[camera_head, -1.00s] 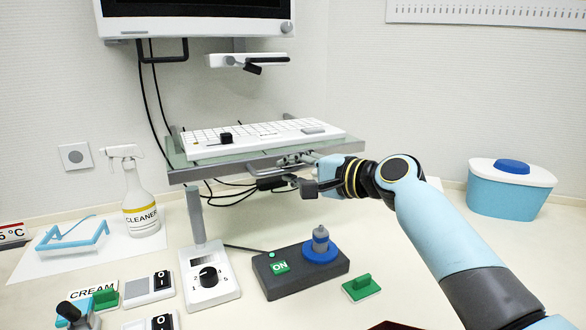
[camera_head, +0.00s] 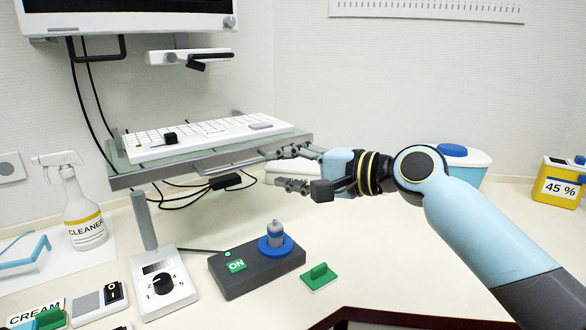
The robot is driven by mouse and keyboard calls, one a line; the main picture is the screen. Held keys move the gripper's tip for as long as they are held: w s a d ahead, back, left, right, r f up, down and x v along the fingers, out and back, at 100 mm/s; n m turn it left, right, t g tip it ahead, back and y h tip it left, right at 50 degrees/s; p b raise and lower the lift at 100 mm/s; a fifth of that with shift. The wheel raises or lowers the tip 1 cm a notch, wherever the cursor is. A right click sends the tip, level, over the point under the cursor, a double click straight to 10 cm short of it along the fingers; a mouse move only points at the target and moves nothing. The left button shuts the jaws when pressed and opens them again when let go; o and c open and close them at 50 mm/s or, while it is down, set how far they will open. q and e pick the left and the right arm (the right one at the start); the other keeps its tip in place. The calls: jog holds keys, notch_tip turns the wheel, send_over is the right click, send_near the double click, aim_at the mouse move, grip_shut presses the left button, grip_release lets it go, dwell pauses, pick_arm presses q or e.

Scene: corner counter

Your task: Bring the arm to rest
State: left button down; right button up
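My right arm comes in from the lower right, light blue and dark grey. Its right gripper (camera_head: 285,168) points left, just in front of the right end of the keyboard shelf (camera_head: 235,158). Its grey fingers are spread apart, one above the other, with nothing seen between them. I cannot tell whether the upper finger touches the shelf edge. My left gripper is not in view.
A dark box with a blue knob (camera_head: 277,246) and a green ON label stands below the gripper. A green switch (camera_head: 319,276), a dial box (camera_head: 163,284) and a cleaner bottle (camera_head: 82,212) stand nearby. A yellow container (camera_head: 559,181) is at right. Counter right of centre is clear.

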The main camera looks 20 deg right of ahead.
jog(key=shift+s+d+r, duration=0.15)
jog(key=shift+s+d, duration=0.2)
jog(key=shift+s, duration=0.3)
